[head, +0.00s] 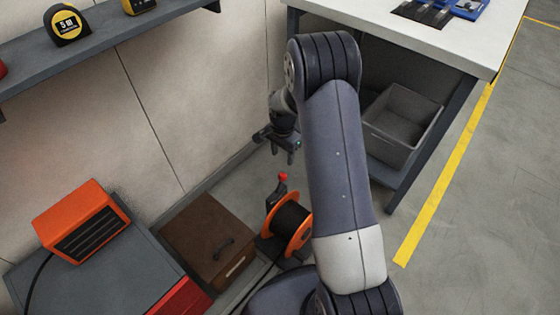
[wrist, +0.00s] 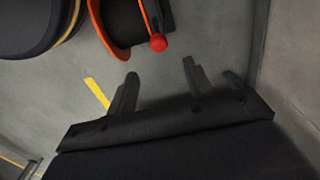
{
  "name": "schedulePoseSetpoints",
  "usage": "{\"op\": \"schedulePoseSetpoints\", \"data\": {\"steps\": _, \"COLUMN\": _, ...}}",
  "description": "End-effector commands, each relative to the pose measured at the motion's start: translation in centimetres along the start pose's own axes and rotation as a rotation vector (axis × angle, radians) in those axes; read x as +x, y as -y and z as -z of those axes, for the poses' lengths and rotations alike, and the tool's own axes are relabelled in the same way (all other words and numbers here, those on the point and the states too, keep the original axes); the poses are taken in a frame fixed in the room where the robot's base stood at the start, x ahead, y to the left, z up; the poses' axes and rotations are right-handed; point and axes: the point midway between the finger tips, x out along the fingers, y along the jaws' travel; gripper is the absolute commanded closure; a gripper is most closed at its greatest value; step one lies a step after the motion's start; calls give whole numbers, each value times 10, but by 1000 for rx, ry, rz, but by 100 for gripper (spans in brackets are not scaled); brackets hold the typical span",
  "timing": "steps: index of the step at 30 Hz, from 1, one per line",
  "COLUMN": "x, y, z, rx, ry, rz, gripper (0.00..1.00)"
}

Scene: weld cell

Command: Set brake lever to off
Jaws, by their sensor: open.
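The brake lever (head: 281,187) is a short dark arm with a red ball knob, beside the orange-flanged cable reel (head: 290,226) on the floor. The lever stands roughly upright in the head view. In the wrist view, the red knob of the brake lever (wrist: 158,43) shows near the top middle, with the reel (wrist: 122,25) to its left. My gripper (head: 284,150) is open and empty, above the lever and apart from it. The wrist view shows my gripper's spread fingers (wrist: 160,72) just below the knob in the picture. Any off marking is too small to see.
A brown box (head: 207,240) with a dark handle stands left of the reel. Beyond it, an orange heater-like unit (head: 82,222) sits on a grey cabinet (head: 95,280). A workbench (head: 400,30) with a grey bin (head: 402,122) below is at right. Wall panels stand close behind.

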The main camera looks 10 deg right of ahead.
Motion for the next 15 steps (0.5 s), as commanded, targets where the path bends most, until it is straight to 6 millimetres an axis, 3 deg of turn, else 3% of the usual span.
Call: {"op": "schedulePoseSetpoints", "data": {"steps": 15, "x": 89, "y": -1, "z": -1, "rx": -1, "ry": 2, "rz": -3, "gripper": 50}}
